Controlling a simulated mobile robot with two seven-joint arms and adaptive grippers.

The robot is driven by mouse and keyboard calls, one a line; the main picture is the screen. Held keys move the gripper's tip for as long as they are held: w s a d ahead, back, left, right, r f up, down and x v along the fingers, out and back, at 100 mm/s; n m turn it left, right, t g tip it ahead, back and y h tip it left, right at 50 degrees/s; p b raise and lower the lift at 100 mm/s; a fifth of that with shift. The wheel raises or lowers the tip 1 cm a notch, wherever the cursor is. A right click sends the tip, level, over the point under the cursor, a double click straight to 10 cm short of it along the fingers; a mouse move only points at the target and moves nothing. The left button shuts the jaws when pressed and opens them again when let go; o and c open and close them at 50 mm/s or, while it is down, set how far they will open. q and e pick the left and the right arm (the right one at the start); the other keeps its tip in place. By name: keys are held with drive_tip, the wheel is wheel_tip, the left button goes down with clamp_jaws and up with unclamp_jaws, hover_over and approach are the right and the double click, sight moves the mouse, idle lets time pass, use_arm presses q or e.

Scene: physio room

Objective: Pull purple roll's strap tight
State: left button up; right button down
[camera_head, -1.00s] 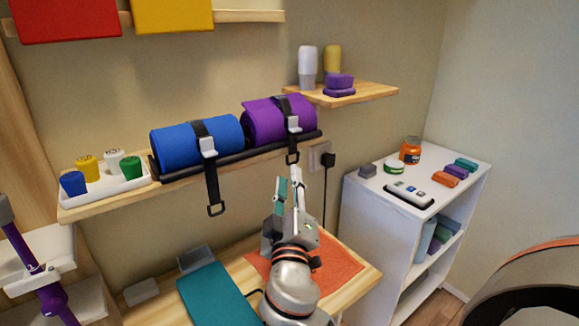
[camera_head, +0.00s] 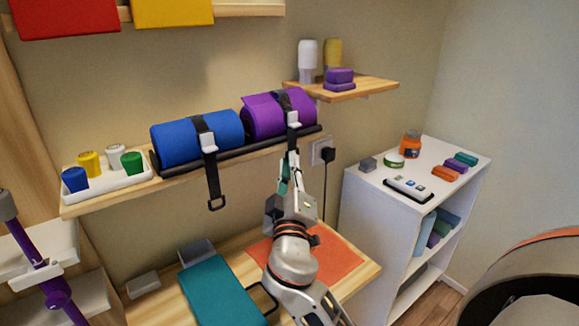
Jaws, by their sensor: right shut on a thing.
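The purple roll (camera_head: 262,115) lies on the wall shelf, right of the blue roll (camera_head: 178,144). Its black strap (camera_head: 283,99) goes over it to a white buckle (camera_head: 293,119), and the strap's tail hangs down in front. My right gripper (camera_head: 291,168) reaches up from below and is shut on the lower end of this tail, under the buckle. The fingers mostly hide the strap's end. The blue roll's own strap (camera_head: 213,180) hangs free, ending in a black loop. My left gripper is out of view.
A white tray (camera_head: 112,186) with several coloured pots stands left of the rolls. Below is a wooden bench with a teal pad (camera_head: 220,294) and an orange cloth (camera_head: 335,262). A white cabinet (camera_head: 378,225) stands at the right.

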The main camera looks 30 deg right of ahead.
use_arm(q)
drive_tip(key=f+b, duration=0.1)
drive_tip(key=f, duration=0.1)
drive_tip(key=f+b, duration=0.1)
drive_tip(key=b, duration=0.1)
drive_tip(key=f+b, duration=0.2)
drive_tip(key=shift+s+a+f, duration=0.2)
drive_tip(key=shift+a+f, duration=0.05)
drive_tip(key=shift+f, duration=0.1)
use_arm(e)
wheel_tip(320, 180, down, 7)
drive_tip(key=shift+a, duration=0.15)
drive_tip(key=c, duration=2.2)
unclamp_jaws()
drive_tip(key=shift+w+r, duration=0.1)
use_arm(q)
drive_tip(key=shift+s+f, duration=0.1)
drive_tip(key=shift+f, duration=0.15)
use_arm(e)
drive_tip(key=shift+r, duration=0.15)
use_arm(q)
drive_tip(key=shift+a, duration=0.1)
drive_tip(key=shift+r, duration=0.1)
use_arm(e)
drive_tip(key=v, duration=0.7)
drive_tip(key=shift+s+a, duration=0.1)
drive_tip(key=shift+s, duration=0.2)
